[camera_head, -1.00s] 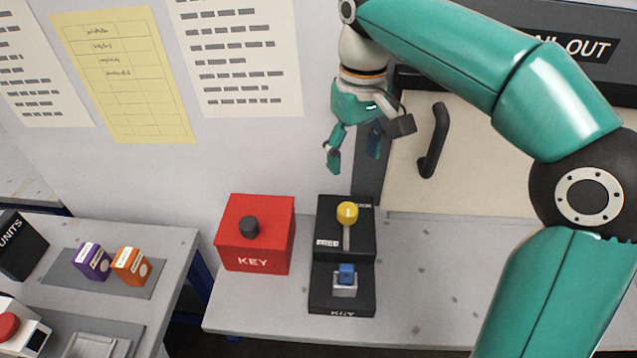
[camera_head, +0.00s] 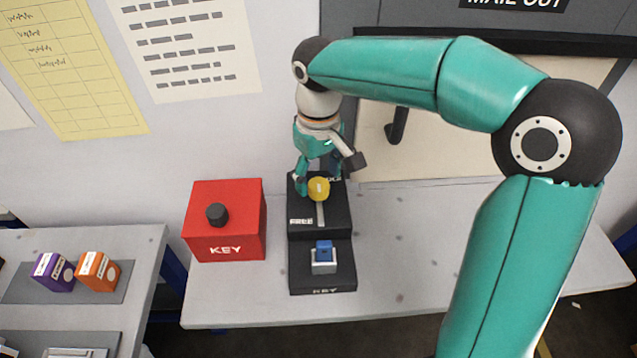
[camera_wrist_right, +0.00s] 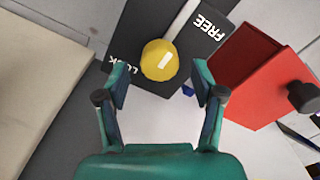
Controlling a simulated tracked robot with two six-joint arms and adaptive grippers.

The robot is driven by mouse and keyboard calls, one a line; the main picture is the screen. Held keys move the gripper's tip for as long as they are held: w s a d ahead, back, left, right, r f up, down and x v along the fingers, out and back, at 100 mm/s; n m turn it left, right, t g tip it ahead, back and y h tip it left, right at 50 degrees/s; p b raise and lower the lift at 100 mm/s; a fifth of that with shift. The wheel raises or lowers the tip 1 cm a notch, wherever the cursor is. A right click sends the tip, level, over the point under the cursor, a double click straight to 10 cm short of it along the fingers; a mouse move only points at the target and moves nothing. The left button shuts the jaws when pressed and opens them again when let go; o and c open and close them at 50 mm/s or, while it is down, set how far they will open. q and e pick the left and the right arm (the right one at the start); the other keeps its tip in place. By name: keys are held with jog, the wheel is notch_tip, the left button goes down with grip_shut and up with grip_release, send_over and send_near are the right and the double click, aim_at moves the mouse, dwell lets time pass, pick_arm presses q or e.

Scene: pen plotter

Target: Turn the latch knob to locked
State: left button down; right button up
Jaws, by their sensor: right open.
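The yellow latch knob (camera_head: 319,189) stands on the raised rear part of a black box (camera_head: 337,218). A pale bar runs from the knob toward the front of the box. In the right wrist view the yellow knob (camera_wrist_right: 160,60) lies between the labels LOCK and FREE, with the pale bar leading away from it. My right gripper (camera_head: 318,172) is above the rear of the box, pointing down. In the wrist view its open fingers (camera_wrist_right: 162,80) stand either side of the knob, with gaps showing; contact is not visible. My left gripper is out of view.
A red KEY box (camera_head: 225,235) with a black knob (camera_head: 217,215) stands close left of the black box. A blue piece (camera_head: 323,248) sits in a pale holder at the black box's front. Behind is a wall; the table (camera_head: 400,270) to the right is clear.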

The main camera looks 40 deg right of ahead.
jog(key=shift+f, duration=1.2)
jog(key=c, duration=1.1)
